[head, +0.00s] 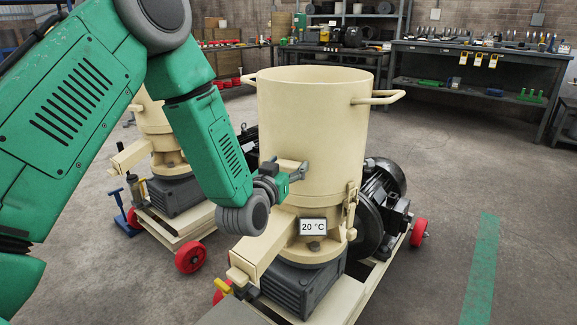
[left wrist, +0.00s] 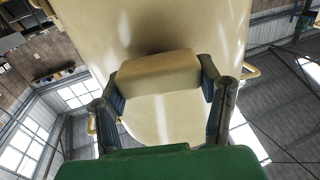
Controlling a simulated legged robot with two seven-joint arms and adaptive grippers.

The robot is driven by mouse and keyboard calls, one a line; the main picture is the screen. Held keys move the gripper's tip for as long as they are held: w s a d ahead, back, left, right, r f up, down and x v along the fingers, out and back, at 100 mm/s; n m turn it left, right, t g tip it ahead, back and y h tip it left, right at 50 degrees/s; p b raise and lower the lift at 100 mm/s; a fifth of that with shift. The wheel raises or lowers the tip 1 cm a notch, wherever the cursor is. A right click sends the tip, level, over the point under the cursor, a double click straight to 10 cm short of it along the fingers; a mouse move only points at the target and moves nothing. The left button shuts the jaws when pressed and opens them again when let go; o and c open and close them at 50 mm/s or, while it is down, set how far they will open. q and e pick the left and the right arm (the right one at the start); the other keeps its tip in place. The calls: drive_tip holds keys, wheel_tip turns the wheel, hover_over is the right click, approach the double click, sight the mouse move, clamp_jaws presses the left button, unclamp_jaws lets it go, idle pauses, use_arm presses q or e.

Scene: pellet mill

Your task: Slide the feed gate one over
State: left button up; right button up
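The near pellet mill has a tall cream hopper (head: 312,130) with a handle on each side. My left gripper (head: 297,171) is at the lower front of this hopper. In the left wrist view a cream block (left wrist: 158,74), which looks like the handle of the feed gate, sits between the two fingers of my left gripper (left wrist: 163,88). Both finger pads appear to touch its sides. In the head view the fingers and wrist hide most of this block. How far the gate is slid cannot be told. My right gripper is not in view.
A black motor (head: 385,200) stands right of the hopper. A second mill (head: 155,130) stands behind at left. Workbenches (head: 480,60) line the back. The floor at right is clear.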

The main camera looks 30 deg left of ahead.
use_arm(q)
drive_tip(key=shift+s+d+r+p, duration=0.1)
drive_tip(key=shift+s+p, duration=0.1)
drive_tip(key=shift+s, duration=0.3)
drive_tip(key=shift+s+d+r+p, duration=0.1)
drive_tip(key=shift+s+p, duration=0.05)
drive_tip(key=shift+s, duration=0.3)
drive_tip(key=o, duration=1.7)
drive_tip(key=shift+f, duration=0.1)
drive_tip(key=shift+s, duration=0.2)
drive_tip(key=s+d, duration=0.1)
drive_tip(key=s, duration=0.6)
drive_tip(key=shift+d+f, duration=0.1)
